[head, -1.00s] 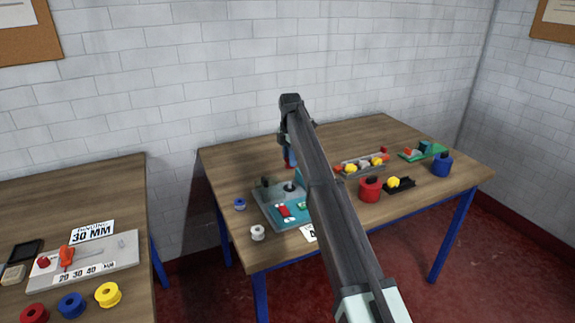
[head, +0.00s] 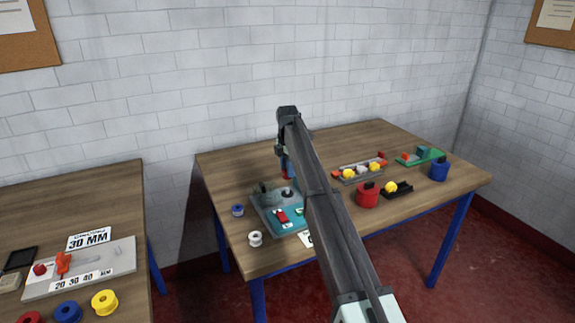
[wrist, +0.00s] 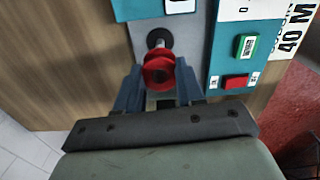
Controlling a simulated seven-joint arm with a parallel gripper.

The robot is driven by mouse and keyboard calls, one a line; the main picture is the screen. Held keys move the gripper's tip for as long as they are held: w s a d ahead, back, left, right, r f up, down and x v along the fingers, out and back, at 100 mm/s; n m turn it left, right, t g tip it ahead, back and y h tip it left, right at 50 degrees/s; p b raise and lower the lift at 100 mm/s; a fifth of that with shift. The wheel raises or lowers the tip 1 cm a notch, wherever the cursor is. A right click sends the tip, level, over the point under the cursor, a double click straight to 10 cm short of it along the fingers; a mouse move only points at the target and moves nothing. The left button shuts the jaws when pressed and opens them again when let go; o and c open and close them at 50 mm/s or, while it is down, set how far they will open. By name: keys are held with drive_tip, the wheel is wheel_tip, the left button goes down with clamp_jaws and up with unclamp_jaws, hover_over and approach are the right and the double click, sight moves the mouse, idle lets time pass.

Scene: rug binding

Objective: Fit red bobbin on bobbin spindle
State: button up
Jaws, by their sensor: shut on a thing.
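My gripper (wrist: 158,92) is shut on the red bobbin (wrist: 158,70), with a blue finger on each side of it in the wrist view. The bobbin spindle (wrist: 158,39), a short post with a dark round base, shows just beyond the bobbin on a grey strip of the machine. The bobbin partly covers it; I cannot tell whether they touch. In the head view my gripper (head: 284,168) points down over the back of the teal and grey machine (head: 262,212), and my arm hides part of the machine.
A blue bobbin (head: 237,210) and a white bobbin (head: 255,239) stand left of the machine. Right of my arm are a red canister (head: 367,196), a blue canister (head: 439,171) and a grey tray (head: 345,180). The left table (head: 50,215) holds more bobbins.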

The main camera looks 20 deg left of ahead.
drive_tip(key=shift+f, duration=1.85)
drive_tip(key=shift+f, duration=1.85)
drive_tip(key=o, duration=1.1)
drive_tip(key=shift+r, duration=0.15)
wheel_tip(320, 180, up, 14)
drive_tip(key=shift+f, duration=0.2)
drive_tip(key=shift+d, duration=0.1)
idle(0.3)
